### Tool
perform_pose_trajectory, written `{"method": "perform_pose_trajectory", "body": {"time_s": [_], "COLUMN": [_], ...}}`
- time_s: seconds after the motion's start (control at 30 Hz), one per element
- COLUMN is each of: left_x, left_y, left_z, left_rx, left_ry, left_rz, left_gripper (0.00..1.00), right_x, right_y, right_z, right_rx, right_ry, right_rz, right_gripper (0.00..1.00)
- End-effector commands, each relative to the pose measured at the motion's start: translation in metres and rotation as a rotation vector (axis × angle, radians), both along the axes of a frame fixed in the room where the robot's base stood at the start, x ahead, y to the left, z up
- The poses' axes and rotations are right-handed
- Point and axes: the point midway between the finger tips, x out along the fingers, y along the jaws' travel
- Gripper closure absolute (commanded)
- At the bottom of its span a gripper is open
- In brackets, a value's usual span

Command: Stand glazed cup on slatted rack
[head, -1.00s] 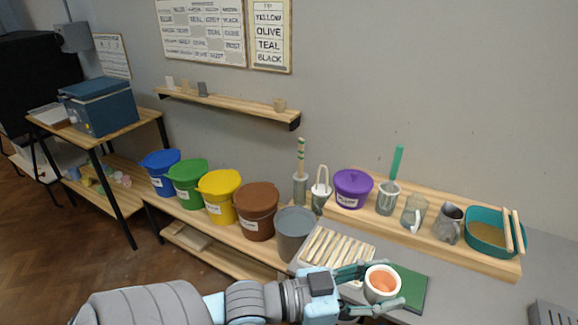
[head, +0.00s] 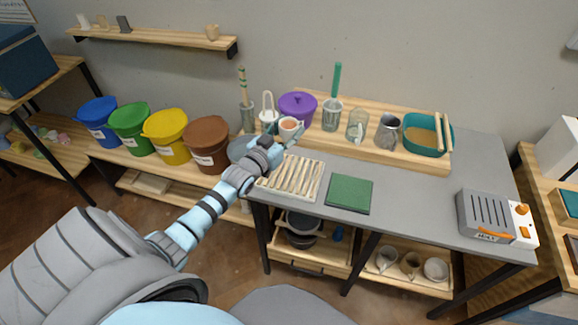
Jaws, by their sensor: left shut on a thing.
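The cup (head: 290,127) is white outside with an orange-brown inside. My left gripper (head: 286,133) is shut on it and holds it near the back edge of the slatted rack, in front of the purple bucket. The cup looks upright; whether it touches anything below cannot be told. The slatted rack (head: 264,184) is a pale wooden frame with several slats on the grey table, and it looks empty. My left wrist covers its back left corner. My right gripper is not in view.
A green mat (head: 349,194) lies right of the rack. A raised wooden board (head: 425,160) behind holds a purple bucket (head: 297,107), jugs and a teal tub (head: 427,135). A grey heater-like box (head: 484,215) stands at right; the table between is clear.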

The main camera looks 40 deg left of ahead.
Motion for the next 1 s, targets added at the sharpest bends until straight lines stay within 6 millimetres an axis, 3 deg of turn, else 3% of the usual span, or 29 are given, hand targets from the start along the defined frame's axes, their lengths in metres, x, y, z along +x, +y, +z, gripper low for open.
{"method": "perform_pose_trajectory", "body": {"time_s": [0.03, 0.1, 0.3, 0.53, 0.73, 1.0], "left_x": [0.0, 0.0, -0.001, -0.001, -0.001, -0.001], "left_y": [0.0, 0.0, 0.0, 0.0, 0.0, 0.0], "left_z": [-0.034, -0.064, -0.128, -0.15, -0.185, -0.181], "left_rx": [-0.001, 0.001, 0.002, 0.002, 0.001, 0.002], "left_ry": [0.001, 0.001, 0.001, 0.0, 0.001, 0.001], "left_rz": [0.001, 0.001, 0.0, 0.0, 0.0, 0.0], "left_gripper": [0.86, 0.86, 0.86, 0.86, 0.86, 0.86], "right_x": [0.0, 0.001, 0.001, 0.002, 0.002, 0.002], "right_y": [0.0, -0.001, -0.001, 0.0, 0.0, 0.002], "right_z": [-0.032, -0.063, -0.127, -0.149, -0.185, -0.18], "right_rx": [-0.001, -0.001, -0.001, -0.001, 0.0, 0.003], "right_ry": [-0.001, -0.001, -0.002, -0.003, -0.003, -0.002], "right_rz": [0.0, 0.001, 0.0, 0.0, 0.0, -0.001], "right_gripper": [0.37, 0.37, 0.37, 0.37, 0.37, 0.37]}}
